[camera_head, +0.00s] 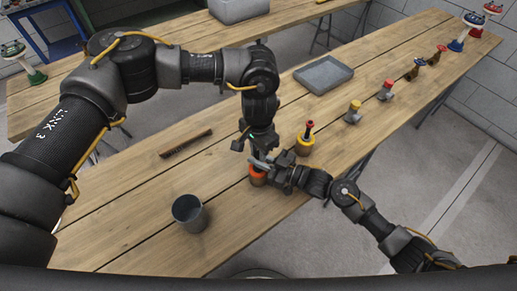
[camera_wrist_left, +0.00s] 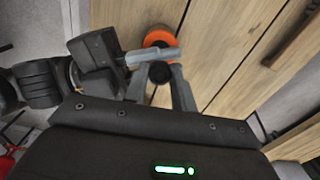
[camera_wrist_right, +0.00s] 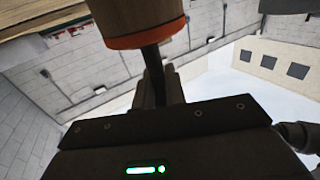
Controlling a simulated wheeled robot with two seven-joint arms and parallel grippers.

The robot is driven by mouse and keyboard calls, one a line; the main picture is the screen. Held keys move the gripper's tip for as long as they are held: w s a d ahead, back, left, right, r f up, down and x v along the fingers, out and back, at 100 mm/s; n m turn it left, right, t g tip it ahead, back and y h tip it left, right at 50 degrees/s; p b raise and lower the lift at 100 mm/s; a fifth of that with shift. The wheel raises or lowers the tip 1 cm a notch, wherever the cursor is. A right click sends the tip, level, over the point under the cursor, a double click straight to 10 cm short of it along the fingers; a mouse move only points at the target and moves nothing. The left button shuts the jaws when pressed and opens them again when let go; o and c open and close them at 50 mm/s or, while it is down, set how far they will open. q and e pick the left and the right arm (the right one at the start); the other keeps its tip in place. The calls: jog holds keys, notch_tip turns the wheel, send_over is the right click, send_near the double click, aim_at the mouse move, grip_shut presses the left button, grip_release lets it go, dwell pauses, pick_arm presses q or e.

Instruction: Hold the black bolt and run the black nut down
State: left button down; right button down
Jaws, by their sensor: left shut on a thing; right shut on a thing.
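A wooden stand with an orange rim (camera_head: 257,178) is near the front edge of the table; the rim also shows in the left wrist view (camera_wrist_left: 158,36). The black bolt (camera_wrist_right: 151,58) shows as a dark shaft between the stand and my right fingers. My right gripper (camera_head: 274,170) comes in from the right and is shut on the bolt, close beside the stand. My left gripper (camera_head: 260,157) points down from above and is shut on the black nut (camera_wrist_left: 160,72), seen as a dark round end between its fingers. The nut's seating on the bolt is hidden.
A yellow-rimmed stand (camera_head: 305,148) with a red-and-black piece is close by. A grey cup (camera_head: 189,214), a brown bar (camera_head: 187,143) and a grey tray (camera_head: 323,74) lie on the table. Several coloured pieces line its right edge. The table's front left is mostly clear.

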pick_arm(q)
jog(key=m, duration=0.7)
jog(key=shift+m, duration=0.3)
jog(key=m, duration=0.4)
jog(key=shift+w, duration=0.1)
jog(key=m, duration=0.7)
jog(key=shift+m, duration=0.3)
jog(key=m, duration=1.7)
jog(key=shift+f, duration=0.1)
jog(key=m, duration=1.2)
jog(key=c, duration=1.1)
grip_release()
